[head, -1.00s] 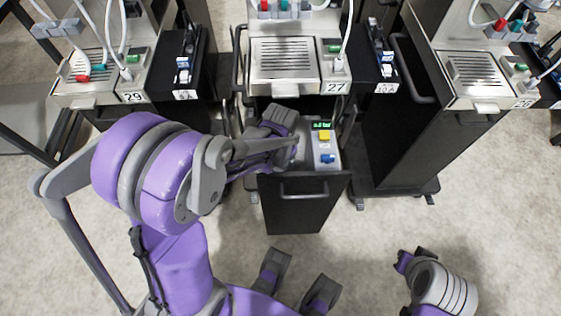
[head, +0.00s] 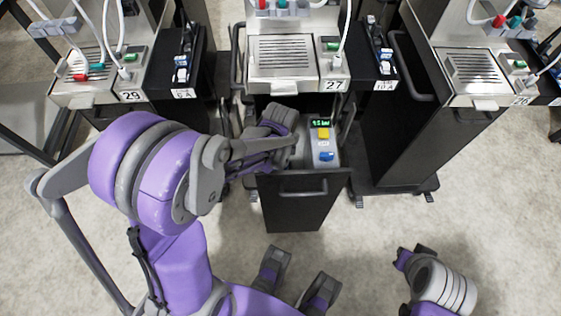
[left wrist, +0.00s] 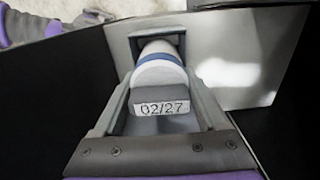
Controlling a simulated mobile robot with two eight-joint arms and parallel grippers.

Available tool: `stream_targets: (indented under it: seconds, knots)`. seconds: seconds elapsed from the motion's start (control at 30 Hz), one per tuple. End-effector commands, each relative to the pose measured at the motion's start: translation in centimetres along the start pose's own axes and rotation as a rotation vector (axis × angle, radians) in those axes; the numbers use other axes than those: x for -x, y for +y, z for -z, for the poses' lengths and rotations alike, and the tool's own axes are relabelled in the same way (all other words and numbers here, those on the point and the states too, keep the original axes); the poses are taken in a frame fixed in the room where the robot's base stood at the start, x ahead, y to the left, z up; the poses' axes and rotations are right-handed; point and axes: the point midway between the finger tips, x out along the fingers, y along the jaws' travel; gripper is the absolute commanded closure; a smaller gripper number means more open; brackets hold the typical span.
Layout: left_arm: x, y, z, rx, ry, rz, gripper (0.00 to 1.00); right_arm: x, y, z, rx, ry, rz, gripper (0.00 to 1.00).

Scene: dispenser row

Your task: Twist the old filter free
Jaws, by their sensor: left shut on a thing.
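The old filter (left wrist: 160,74) is a white cylinder with a blue band and a grey end tagged 02/27 in the left wrist view. My left gripper (left wrist: 163,88) has its grey fingers on both sides of it and is shut on it. The filter's far end meets a dark square socket (left wrist: 157,43); whether it is loose cannot be told. In the head view my left gripper (head: 287,150) reaches into the open drawer (head: 303,208) under station 27, and my arm mostly hides the filter. My right gripper (head: 305,268) is open and empty at the bottom, fingers apart.
Beside the left gripper stands a grey unit with a lit green display (head: 320,123), a yellow button (head: 322,134) and a blue knob (head: 326,156). Dispensers 29 (head: 90,85) and 26 (head: 478,72) flank station 27.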

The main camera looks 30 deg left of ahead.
Motion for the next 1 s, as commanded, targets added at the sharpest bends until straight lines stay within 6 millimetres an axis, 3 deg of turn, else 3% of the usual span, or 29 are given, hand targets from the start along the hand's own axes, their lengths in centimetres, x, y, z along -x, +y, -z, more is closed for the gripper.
stream_targets:
  seconds: [0.07, 0.1, 0.2, 0.57, 1.0]
  knots:
    - [0.0, 0.0, 0.0, 0.001, 0.000, 0.000, 0.98, 0.0, 0.0, 0.0, 0.000, 0.000, 0.000, 1.00]
    - [0.0, 0.0, 0.0, 0.001, 0.000, 0.000, 0.20, 0.0, 0.0, 0.0, 0.000, 0.000, 0.000, 1.00]
    - [0.0, 0.0, 0.0, 0.002, 0.000, 0.000, 0.03, 0.0, 0.0, 0.0, 0.000, 0.000, 0.000, 1.00]
    - [0.8, 0.0, 0.0, 0.003, 0.000, 0.000, 0.00, 0.2, 0.0, 0.1, 0.000, 0.001, 0.000, 1.00]
    - [8.9, 0.0, 0.0, 0.002, 0.000, 0.000, 0.00, 1.8, 0.0, 1.0, 0.000, 0.006, 0.000, 1.00]
